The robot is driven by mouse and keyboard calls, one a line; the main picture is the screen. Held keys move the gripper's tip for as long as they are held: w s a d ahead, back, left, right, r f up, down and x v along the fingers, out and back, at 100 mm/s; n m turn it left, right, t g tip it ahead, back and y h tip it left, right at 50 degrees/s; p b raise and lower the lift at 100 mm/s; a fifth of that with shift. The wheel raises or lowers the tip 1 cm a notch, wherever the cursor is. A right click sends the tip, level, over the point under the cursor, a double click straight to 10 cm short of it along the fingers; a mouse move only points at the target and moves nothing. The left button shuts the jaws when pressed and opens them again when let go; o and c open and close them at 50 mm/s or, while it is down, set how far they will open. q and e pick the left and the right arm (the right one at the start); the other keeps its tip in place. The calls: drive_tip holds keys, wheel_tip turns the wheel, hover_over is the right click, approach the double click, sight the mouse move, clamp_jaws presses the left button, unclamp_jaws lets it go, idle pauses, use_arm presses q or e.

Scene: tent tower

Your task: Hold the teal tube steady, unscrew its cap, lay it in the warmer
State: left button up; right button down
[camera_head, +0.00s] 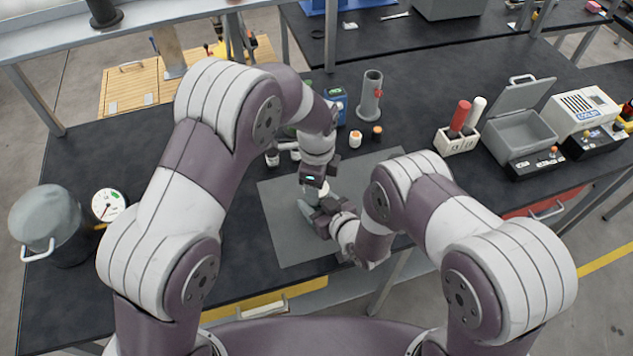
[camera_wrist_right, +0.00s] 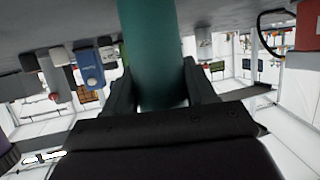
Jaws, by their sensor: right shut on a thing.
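The teal tube (camera_wrist_right: 155,50) stands between the fingers of my right gripper (camera_wrist_right: 158,88) in the right wrist view, and the fingers are shut on it. In the head view my right gripper (camera_head: 322,212) is low over the grey mat, and the tube is mostly hidden by the grippers. My left gripper (camera_head: 316,180) points down just above it, at the tube's upper end. A small pale part shows there; I cannot tell if it is the cap, nor whether the left fingers are closed. A grey box with a raised lid (camera_head: 520,135), possibly the warmer, stands at the right.
The grey mat (camera_head: 280,235) lies under the grippers. A rack (camera_head: 457,140) with a red and a white tube stands left of the grey box, and a white cooler (camera_head: 583,112) right of it. A grey cylinder stand (camera_head: 370,95) and small bottles stand behind the mat.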

use_arm(q)
drive_tip(key=o, duration=1.2)
drive_tip(key=shift+c, duration=0.2)
drive_tip(key=shift+r, duration=2.3)
use_arm(e)
drive_tip(key=shift+c, duration=1.4)
unclamp_jaws()
